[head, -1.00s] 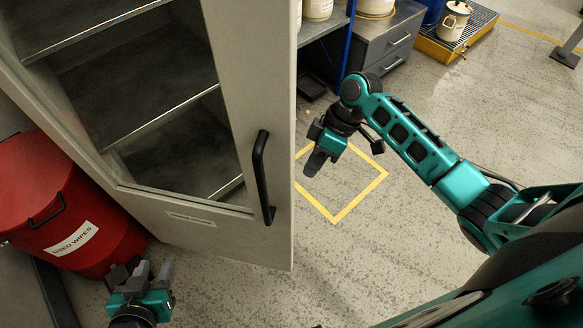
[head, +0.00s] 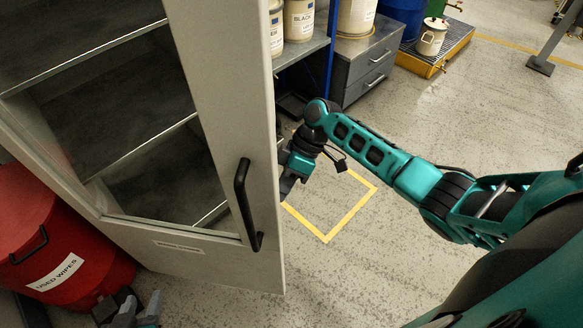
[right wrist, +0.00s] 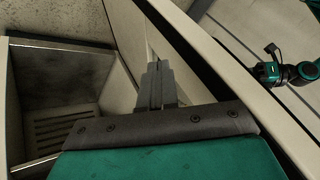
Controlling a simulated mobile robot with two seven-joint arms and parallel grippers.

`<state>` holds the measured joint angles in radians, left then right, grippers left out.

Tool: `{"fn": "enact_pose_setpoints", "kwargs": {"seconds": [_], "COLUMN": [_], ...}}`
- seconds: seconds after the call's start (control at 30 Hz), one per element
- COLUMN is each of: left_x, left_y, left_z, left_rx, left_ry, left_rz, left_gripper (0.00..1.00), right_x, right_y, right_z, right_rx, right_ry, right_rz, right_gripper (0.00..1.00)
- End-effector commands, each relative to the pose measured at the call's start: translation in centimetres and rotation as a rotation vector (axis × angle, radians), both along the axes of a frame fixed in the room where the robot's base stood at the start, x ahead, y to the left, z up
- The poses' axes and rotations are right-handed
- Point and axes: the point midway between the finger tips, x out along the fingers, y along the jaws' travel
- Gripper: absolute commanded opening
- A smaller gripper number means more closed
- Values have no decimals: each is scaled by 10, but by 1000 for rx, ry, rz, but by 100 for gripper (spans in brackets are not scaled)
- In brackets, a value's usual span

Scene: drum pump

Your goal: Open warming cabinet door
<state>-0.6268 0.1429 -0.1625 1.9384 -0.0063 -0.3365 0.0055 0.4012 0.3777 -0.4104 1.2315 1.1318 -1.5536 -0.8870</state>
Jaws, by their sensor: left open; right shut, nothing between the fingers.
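The warming cabinet's grey door (head: 225,130) has a glass pane and a black vertical handle (head: 243,205). Shelves show through the pane. The door stands ajar: the right wrist view shows the cabinet interior (right wrist: 60,85) on the left and the door frame (right wrist: 235,75) on the right. My right gripper (head: 286,188) is shut and empty behind the door's free edge, partly hidden by it. Its closed fingers (right wrist: 156,85) show between interior and door; contact with the door is unclear. My left gripper (head: 138,308) is open and empty at the bottom left, below the door and away from the handle.
A red used-wipes bin (head: 55,245) stands left, close to the cabinet. Behind the door are a shelf with tins (head: 300,18) and a grey drawer unit (head: 365,65). A yellow floor outline (head: 345,222) lies right of the door. The floor there is open.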

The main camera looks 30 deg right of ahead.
Motion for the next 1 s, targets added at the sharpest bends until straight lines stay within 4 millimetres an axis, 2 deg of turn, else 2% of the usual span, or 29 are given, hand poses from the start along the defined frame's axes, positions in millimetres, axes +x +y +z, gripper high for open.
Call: {"fn": "enact_pose_setpoints", "kwargs": {"seconds": [0.03, 0.1, 0.3, 1.0], "left_x": [0, 0, 0, 3], "left_y": [0, 0, 0, 0], "left_z": [7, 10, 14, 13], "left_rx": [1, 1, 0, 0], "left_ry": [1, 0, -2, -9], "left_rz": [-1, -1, -1, -1], "left_gripper": [43, 43, 43, 43], "right_x": [-8, -16, -25, -21], "right_y": [4, 9, 16, 19], "right_z": [5, 4, 3, 2], "right_rx": [0, 0, -1, -1], "right_ry": [1, 1, -1, -1], "right_rz": [2, 2, -2, -22], "right_gripper": [0, 0, 0, 0]}}
